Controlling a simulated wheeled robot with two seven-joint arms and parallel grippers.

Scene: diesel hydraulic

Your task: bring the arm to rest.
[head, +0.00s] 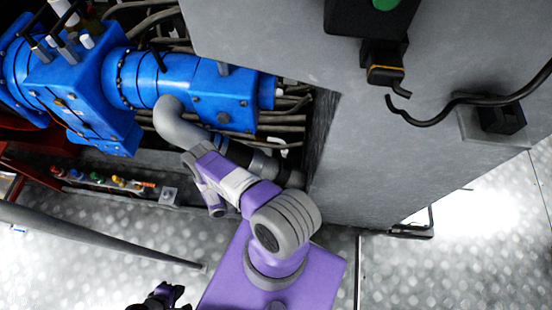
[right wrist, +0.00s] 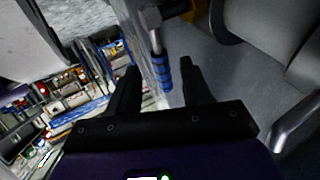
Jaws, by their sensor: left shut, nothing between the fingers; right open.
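My left gripper (head: 166,296) is small and dark at the bottom edge of the head view, partly cut off. It is shut with nothing in it. A purple and grey arm of mine (head: 240,187) rises bent from my purple body in the middle of that view. In the right wrist view my right gripper (right wrist: 159,70) is open, its two black fingers apart. A blue ribbed handle on a metal rod (right wrist: 161,74) shows in the gap between the fingers. I cannot tell its distance from them, and nothing is gripped.
Blue machinery (head: 185,82) with pipes fills the upper left. A large grey cabinet (head: 270,45) stands at the upper right, with a loose black cable (head: 450,102). A grey rail (head: 100,238) crosses the lower left. Patterned metal floor (head: 75,285) lies below it.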

